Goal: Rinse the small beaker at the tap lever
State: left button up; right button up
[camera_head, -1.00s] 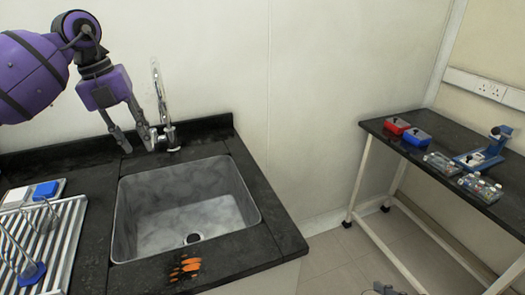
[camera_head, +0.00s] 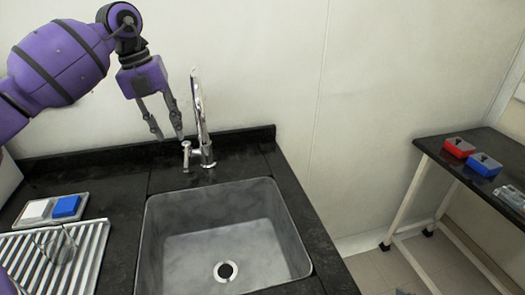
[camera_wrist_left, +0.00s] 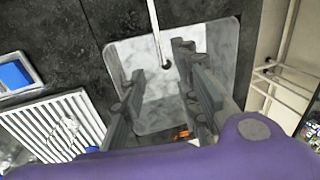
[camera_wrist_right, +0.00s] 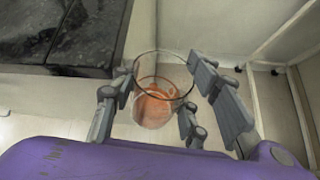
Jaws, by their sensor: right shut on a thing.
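The small beaker (camera_wrist_right: 158,92) is clear glass with an orange residue inside; it shows only in the right wrist view. My right gripper (camera_wrist_right: 160,84) is shut on it, a finger on each side, over pale floor beside the dark counter. The chrome tap (camera_head: 201,115) stands behind the sink (camera_head: 152,225), with its lever (camera_head: 187,154) on the left side. My left gripper (camera_head: 168,137) is open and empty, fingertips just above and left of the lever, apart from it in the picture. The left wrist view shows its spread fingers (camera_wrist_left: 158,75) over the sink.
A drying rack (camera_head: 88,258) with a glass (camera_head: 55,247) stands left of the sink. Behind it is a tray with a blue block (camera_head: 66,206) and a white one (camera_head: 35,210). A side table at right holds red (camera_head: 458,147) and blue (camera_head: 484,164) boxes.

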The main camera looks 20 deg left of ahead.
aim_at(185, 164)
pick_arm(q)
jog(key=f, duration=0.3)
jog(key=d+f, duration=0.1)
jog(key=f, duration=0.3)
jog(key=w+d+f, duration=0.1)
jog(key=f, duration=0.2)
jog(key=shift+f, duration=0.4)
grip_shut()
jog(key=shift+a, duration=0.15)
